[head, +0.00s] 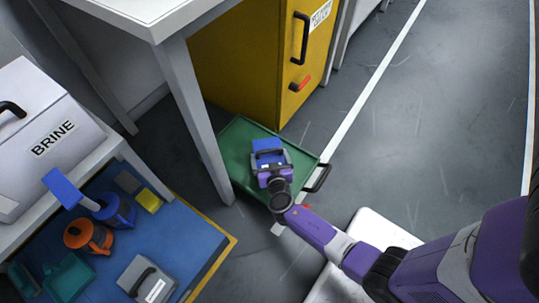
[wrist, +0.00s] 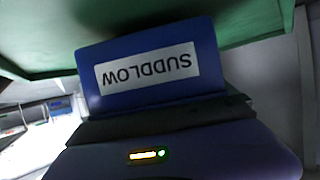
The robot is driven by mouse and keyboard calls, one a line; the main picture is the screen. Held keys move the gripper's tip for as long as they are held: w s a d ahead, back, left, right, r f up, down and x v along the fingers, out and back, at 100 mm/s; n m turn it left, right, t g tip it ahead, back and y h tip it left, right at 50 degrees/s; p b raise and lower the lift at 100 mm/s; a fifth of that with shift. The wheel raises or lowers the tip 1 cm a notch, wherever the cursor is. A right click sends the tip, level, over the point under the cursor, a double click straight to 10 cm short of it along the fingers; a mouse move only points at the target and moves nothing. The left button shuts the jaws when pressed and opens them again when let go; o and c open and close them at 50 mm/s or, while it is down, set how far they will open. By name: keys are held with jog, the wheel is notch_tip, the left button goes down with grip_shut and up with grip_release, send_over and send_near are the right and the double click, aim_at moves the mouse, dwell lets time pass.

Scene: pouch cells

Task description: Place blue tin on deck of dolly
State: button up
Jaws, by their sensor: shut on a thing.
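My gripper (head: 272,172) is shut on the blue tin (head: 266,146), which shows over the green deck of the dolly (head: 247,133) in the head view. In the wrist view the tin (wrist: 150,45) fills the upper middle, with a white label reading SUDDLOW upside down. The dark jaws (wrist: 165,115) of my gripper cover its near end. The dolly (wrist: 100,22) shows as a green band along the top of the wrist view. I cannot tell whether the tin touches the deck.
A yellow cabinet (head: 240,50) stands just behind the dolly, and a white table's leg (head: 199,125) is close at its left. The dolly's black handle (head: 318,178) sticks out right. A blue mat (head: 195,240) with several items lies lower left. Grey floor (head: 420,110) is clear at right.

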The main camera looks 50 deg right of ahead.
jog(key=shift+w+f, duration=0.15)
jog(key=shift+f, duration=0.25)
jog(key=shift+f+b, duration=0.15)
jog(key=shift+b, duration=0.2)
jog(key=o, duration=1.7)
jog(key=shift+r+p, duration=0.2)
jog(key=shift+p, duration=0.2)
jog(key=p+v, duration=0.2)
jog(key=v, duration=0.8)
jog(key=shift+s+a+p, duration=0.2)
jog(key=shift+s+p, duration=0.15)
jog(key=shift+p, duration=0.05)
jog(key=shift+s+a+r, duration=0.15)
jog(key=shift+s+a, duration=0.3)
jog(key=shift+s, duration=0.15)
